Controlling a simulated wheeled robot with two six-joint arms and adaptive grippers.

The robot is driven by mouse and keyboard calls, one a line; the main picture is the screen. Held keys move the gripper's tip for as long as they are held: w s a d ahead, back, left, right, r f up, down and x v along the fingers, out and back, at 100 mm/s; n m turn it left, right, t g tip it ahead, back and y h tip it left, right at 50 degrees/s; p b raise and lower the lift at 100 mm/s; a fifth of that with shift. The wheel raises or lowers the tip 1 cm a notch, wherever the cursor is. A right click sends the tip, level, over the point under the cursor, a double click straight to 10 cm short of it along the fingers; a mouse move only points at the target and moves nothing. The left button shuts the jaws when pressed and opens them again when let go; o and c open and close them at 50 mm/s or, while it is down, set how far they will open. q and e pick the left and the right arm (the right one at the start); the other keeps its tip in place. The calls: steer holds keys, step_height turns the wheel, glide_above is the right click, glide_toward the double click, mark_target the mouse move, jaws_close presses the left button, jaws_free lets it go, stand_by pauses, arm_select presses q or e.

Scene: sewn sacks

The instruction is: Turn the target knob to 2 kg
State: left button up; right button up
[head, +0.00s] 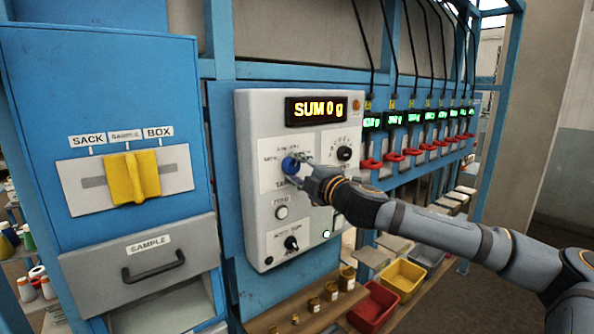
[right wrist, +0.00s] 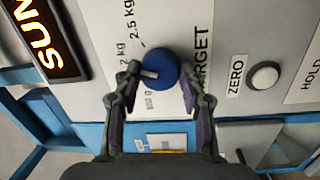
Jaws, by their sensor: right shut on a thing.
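The blue target knob (head: 290,165) sits on the white control panel (head: 255,125), beside the printed word TARGET. In the right wrist view, the knob (right wrist: 162,68) has a pale pointer on its left side, toward the area of the 2 kg label (right wrist: 122,58); I cannot tell whether it lines up exactly. The 2.5 kg label (right wrist: 132,20) stands above it. My right gripper (head: 303,170) is shut on the knob, and its fingers (right wrist: 158,80) come from below on both sides. The gripper covers part of the dial markings. My left gripper is not in view.
The panel display (head: 316,108) reads SUM 0 g. A ZERO button (right wrist: 263,76) lies close to the knob. Other knobs (head: 344,153) are nearby. A blue cabinet with a yellow selector (head: 135,178) stands left. Coloured bins (head: 403,280) and brass weights sit below.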

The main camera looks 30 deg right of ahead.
steer(key=shift+f, duration=0.1)
steer(key=o, duration=1.1)
steer(key=shift+a, duration=0.1)
steer(key=shift+o, duration=0.2)
